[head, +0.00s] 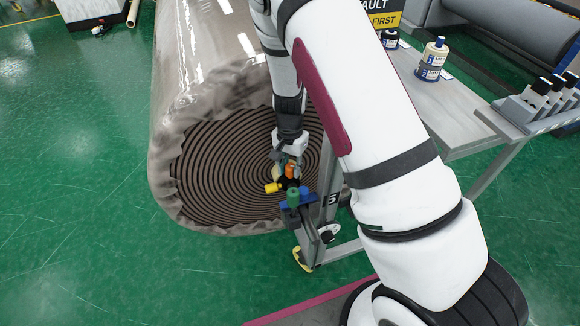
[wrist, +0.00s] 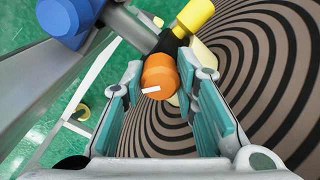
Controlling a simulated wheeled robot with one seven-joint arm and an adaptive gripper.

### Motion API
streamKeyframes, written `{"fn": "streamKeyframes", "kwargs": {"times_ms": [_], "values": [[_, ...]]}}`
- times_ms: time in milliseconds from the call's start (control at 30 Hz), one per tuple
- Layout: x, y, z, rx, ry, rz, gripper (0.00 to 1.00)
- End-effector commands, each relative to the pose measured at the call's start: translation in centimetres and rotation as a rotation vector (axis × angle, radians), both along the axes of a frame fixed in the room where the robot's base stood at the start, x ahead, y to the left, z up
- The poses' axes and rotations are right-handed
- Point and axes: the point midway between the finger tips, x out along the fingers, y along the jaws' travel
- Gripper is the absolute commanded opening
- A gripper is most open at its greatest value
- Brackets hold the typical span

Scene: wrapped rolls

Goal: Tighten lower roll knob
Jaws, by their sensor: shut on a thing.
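An orange knob (wrist: 158,72) with a small white mark sits on a dark hub, and it also shows in the head view (head: 289,168). My gripper (wrist: 163,86) is shut on the orange knob, one teal-padded finger on each side. In the head view my gripper (head: 284,164) reaches down in front of the roll's end, and its fingertips are partly hidden. A yellow knob (wrist: 195,14) and a blue part (wrist: 68,18) are close by. A green knob (head: 293,194) shows in the head view. I cannot tell which knob is the lower roll knob.
A large wrapped roll (head: 205,110) with a spiral end is just behind the knobs. A grey metal stand (head: 308,238) carries them. A grey table (head: 440,100) with bottles (head: 433,58) is at the right. The green floor at the left is mostly clear.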

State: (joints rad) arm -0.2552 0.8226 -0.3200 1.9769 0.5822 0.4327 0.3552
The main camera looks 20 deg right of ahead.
Motion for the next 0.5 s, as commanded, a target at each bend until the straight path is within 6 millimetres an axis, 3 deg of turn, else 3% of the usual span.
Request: {"fn": "streamKeyframes", "kwargs": {"times_ms": [500], "values": [[0.09,0.05,0.03,0.001,-0.001,-0.374,0.00]]}}
